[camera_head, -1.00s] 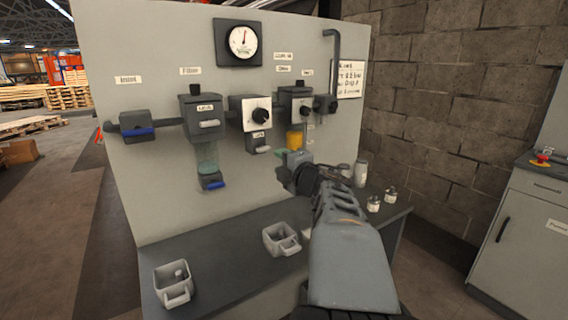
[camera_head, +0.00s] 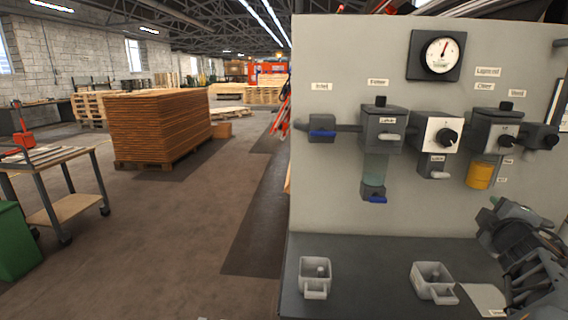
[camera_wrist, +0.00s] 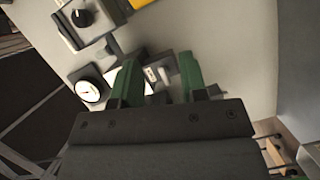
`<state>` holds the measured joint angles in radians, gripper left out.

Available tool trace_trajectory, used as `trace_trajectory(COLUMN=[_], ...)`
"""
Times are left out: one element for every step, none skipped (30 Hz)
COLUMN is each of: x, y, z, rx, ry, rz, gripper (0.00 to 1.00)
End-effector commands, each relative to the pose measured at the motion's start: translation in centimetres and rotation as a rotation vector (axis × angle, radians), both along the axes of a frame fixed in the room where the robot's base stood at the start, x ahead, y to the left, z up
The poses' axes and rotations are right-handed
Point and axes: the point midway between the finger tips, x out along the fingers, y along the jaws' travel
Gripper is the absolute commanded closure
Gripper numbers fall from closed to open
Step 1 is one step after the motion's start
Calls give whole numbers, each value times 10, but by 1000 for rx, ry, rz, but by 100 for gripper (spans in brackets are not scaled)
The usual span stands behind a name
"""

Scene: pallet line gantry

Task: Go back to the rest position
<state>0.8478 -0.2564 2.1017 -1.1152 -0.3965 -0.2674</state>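My gripper (camera_head: 497,205) is at the right edge of the head view, in front of the lower right of the grey panel (camera_head: 330,190) and above the bench. In the wrist view its two green fingers (camera_wrist: 158,80) stand apart with nothing held between them. Panel fittings show behind them, apart from the fingers as far as I can tell. Much of my arm is cut off by the right edge of the head view.
The panel carries a gauge (camera_head: 440,55), a filter unit (camera_head: 383,128), a dial (camera_head: 437,132) and a yellow-bowled unit (camera_head: 480,175). Two grey trays (camera_head: 315,292) (camera_head: 433,275) sit on the bench (camera_head: 375,255). Open floor (camera_head: 200,225) lies left; a cart (camera_head: 70,205) stands far left.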

Motion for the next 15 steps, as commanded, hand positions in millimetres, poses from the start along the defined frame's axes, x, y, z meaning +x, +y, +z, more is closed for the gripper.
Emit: trace_trajectory(x=[-12,-18,-26,-31,-36,-42,-47,-51,-58,-63,-68,-75,-80,-85,-92], y=[-10,-13,-11,-6,3,18,33,51,78,100,121,148,167,186,209], z=[-13,-20,-32,-40,-49,-62,-71,-79,-90,-95,-101,-105,-107,-107,-106], rx=[112,192,307,396,484,606,696,785,901,977,1045,1120,1168,1209,1250], ry=[-5,-7,-6,0,12,36,63,97,152,199,248,313,362,410,472], rz=[-117,-188,-279,-340,-397,-466,-512,-553,-601,-627,-650,-669,-677,-681,-676], gripper=[60,60,60,60,60,60,60,60,60,60,60,60,60,60,60])
